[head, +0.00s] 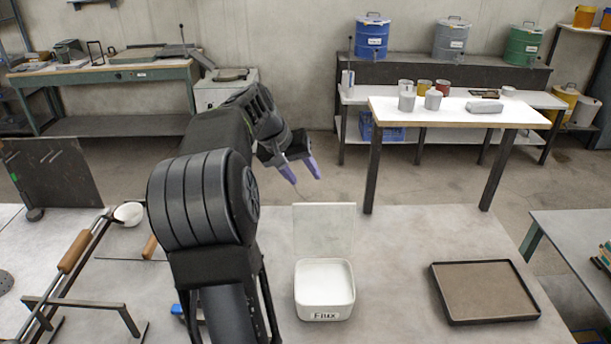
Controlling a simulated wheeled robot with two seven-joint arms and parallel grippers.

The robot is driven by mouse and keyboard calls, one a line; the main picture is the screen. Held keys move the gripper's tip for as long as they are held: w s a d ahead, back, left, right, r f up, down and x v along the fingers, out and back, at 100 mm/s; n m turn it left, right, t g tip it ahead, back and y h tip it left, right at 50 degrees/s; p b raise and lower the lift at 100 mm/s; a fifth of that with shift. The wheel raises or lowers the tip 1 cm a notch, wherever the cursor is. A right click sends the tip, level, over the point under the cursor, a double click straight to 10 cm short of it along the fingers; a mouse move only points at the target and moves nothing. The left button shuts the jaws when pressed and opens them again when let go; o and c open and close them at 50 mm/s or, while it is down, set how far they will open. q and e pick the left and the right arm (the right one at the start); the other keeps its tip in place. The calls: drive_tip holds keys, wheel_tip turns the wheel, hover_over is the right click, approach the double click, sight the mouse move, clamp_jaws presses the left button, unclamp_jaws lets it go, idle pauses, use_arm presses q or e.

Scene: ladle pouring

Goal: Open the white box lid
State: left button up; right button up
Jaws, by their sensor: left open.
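The white box (325,308) stands on the grey table in front of me, with a label on its front that seems to read "Flux". Its lid (324,229) is raised and stands about upright at the box's back edge, so the box's white inside shows. My left gripper (304,173) is open and empty, with its purple fingertips apart. In the picture it is just above and left of the lid's top edge, with a gap between them. My right gripper is not in view.
A dark shallow tray (484,319) lies to the right of the box. A ladle with a wooden handle (74,251) and a white bowl (129,213) are at the left, by a metal rack (84,304). The table between box and tray is clear.

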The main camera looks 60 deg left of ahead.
use_arm(q)
drive_tip(key=r, duration=0.1)
drive_tip(key=p, duration=0.1)
drive_tip(key=a+r, duration=0.1)
drive_tip(key=shift+s+r+p, duration=0.3)
drive_tip(key=shift+s+p, duration=0.05)
drive_tip(key=shift+s, duration=0.05)
idle(0.6)
